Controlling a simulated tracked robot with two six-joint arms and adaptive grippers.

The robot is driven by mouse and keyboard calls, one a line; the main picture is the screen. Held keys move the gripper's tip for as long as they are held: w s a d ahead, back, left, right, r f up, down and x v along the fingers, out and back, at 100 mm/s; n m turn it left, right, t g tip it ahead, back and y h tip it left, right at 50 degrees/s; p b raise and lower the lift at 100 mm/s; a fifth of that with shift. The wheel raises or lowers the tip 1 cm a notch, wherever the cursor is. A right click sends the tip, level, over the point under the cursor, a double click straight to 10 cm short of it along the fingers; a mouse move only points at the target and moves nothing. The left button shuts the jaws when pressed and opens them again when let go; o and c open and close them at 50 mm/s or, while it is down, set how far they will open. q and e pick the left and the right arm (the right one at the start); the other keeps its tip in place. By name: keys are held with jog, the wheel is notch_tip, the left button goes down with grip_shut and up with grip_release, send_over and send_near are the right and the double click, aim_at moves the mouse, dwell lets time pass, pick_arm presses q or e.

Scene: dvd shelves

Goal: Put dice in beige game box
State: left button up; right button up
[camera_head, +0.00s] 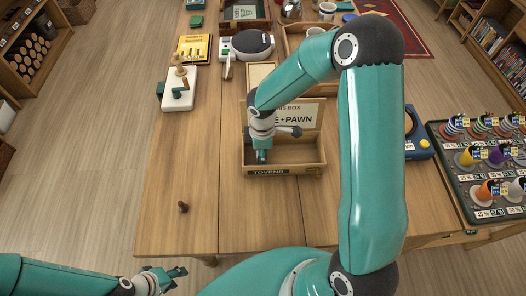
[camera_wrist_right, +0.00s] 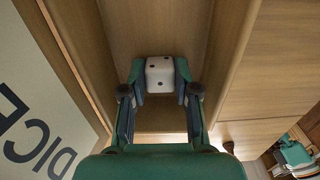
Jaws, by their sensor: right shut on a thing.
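The beige wooden game box (camera_head: 313,168) stands open on the table, with a "TOVEND" label on its front and a card reading "+ PAWN" at its back. My right gripper (camera_head: 262,157) is inside the box outline, pointing down near its front left. In the right wrist view my right gripper (camera_wrist_right: 160,82) is shut on a white die (camera_wrist_right: 159,68) with black dots, above the wooden compartment floor. The die is hidden in the head view. My left gripper (camera_head: 178,277) is open and empty at the lower left, off the table's front edge.
A small brown pawn (camera_head: 183,207) stands on the table left of the box. A white board with pieces (camera_head: 178,91) lies farther back left. A dark tray of colored cups (camera_head: 468,190) is at the right. The front left tabletop is mostly clear.

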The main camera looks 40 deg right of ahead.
jog(key=shift+f, duration=0.2)
jog(key=o, duration=1)
jog(key=shift+r, duration=0.1)
jog(key=shift+c, duration=0.2)
jog(key=shift+r, duration=0.1)
notch_tip(320, 180, up, 12)
